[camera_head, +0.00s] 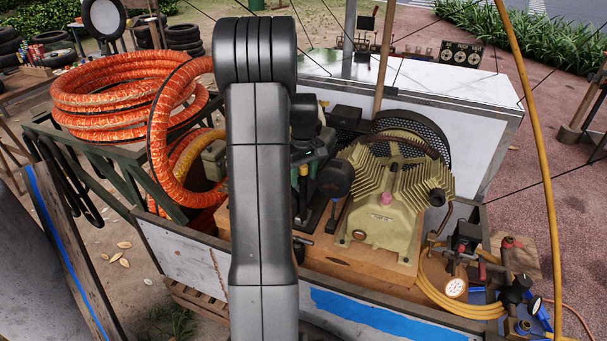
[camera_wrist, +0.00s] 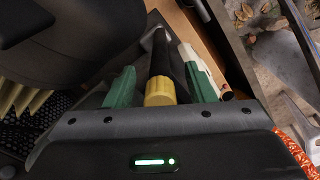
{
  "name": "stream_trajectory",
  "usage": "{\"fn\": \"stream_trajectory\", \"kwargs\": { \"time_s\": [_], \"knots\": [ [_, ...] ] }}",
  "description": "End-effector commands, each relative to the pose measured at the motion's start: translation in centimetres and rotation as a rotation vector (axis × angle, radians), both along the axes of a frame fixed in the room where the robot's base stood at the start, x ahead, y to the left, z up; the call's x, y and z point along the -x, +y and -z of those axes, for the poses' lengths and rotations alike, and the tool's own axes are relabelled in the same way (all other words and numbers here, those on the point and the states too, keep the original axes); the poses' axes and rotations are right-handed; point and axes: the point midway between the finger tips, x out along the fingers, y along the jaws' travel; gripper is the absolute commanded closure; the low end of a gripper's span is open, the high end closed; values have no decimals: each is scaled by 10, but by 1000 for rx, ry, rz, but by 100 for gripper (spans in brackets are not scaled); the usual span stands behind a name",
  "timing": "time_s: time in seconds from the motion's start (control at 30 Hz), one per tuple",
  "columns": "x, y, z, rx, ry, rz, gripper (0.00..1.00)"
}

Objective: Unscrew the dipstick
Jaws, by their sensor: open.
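In the wrist view, a yellow cap (camera_wrist: 160,93) sits at the near end of a black tube (camera_wrist: 161,62); it looks like the dipstick's head. My gripper (camera_wrist: 160,74) is open, with one green finger on each side of the cap and tube. Dark gaps show between the fingers and the cap, so they do not appear to touch. In the head view my arm covers most of this spot, and I cannot make out the dipstick there. The beige finned compressor (camera_head: 385,195) stands to the right of my arm on a wooden base.
A large dark rounded part (camera_wrist: 65,45) is close on the left in the wrist view. A pale pipe (camera_wrist: 203,70) lies just beyond the right finger. Orange hose coils (camera_head: 125,90) are at left; a gauge (camera_head: 456,287) and yellow hose (camera_head: 440,300) are at front right.

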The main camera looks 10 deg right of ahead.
Motion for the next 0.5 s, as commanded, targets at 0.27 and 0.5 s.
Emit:
{"fn": "stream_trajectory", "kwargs": {
  "time_s": [0.27,0.5],
  "knots": [
    [0,0,0,0,0,0,78],
    [0,0,0,0,0,-18,98]
  ]
}}
